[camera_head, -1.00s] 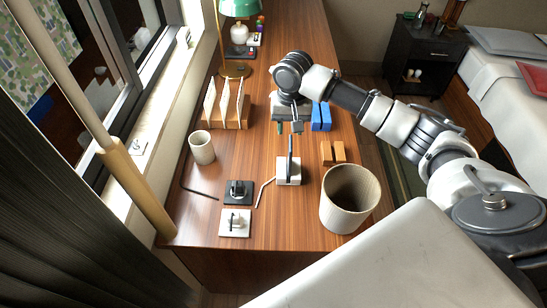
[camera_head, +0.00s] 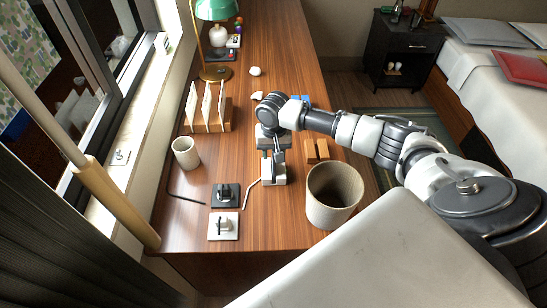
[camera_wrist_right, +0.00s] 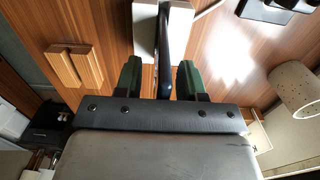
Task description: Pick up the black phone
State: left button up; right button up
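The black phone (camera_head: 280,157) stands upright in a white stand (camera_head: 273,177) in the middle of the wooden desk. My right gripper (camera_head: 273,150) is right at the phone, coming from its far side. In the right wrist view the phone (camera_wrist_right: 164,60) shows edge-on between the two green fingertips (camera_wrist_right: 159,78), with a gap visible on the left side. The fingers are apart and do not look closed on it. The white stand (camera_wrist_right: 146,35) lies just beyond them. My left gripper is not in view.
A beige bin (camera_head: 322,213) stands close to the right, with wooden blocks (camera_head: 316,151) behind it. A black dock (camera_head: 226,195) and a white dock (camera_head: 222,228) sit front left. A cup (camera_head: 186,153), a card rack (camera_head: 209,126) and a lamp (camera_head: 216,72) line the window side.

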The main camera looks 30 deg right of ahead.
grip_shut()
